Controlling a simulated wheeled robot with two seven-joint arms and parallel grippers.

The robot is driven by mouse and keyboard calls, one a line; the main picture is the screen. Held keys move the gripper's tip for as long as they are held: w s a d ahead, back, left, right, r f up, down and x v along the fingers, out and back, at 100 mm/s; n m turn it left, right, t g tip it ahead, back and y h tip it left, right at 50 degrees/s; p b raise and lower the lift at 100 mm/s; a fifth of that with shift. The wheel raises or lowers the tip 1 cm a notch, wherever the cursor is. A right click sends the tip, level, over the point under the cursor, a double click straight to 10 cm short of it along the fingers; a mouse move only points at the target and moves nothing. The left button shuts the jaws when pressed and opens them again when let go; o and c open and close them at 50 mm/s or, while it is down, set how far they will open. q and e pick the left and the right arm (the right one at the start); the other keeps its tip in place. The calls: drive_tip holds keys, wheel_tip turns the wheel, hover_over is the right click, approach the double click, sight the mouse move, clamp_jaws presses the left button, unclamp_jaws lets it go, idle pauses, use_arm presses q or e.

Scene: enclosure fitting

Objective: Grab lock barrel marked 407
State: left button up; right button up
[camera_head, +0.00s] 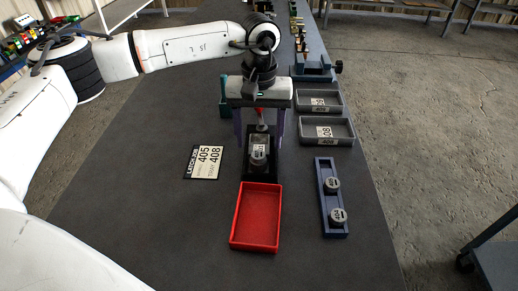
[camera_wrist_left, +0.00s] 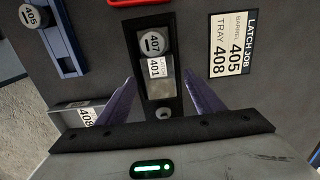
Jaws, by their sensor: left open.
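The lock barrel marked 407 (camera_wrist_left: 153,44) is a grey round piece seated at one end of a dark latch fixture labelled 401 (camera_wrist_left: 162,82). In the head view the barrel (camera_head: 259,153) stands upright in the black fixture (camera_head: 262,179) at mid-table. My left gripper (camera_head: 260,138) is open above the fixture, its purple fingers apart on either side. In the left wrist view the fingertips (camera_wrist_left: 162,88) straddle the label, with the barrel beyond them, untouched. My right gripper is not in view.
An empty red tray (camera_head: 235,240) lies in front of the fixture. A blue rack (camera_head: 334,233) at right holds two barrels. Two grey trays (camera_head: 354,135) and a blue vise (camera_head: 312,73) stand behind it. A card (camera_head: 204,162) reading barrel 405, tray 408 lies left.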

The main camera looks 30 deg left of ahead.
use_arm(q)
drive_tip(key=shift+f, duration=0.15)
drive_tip(key=c, duration=1.4)
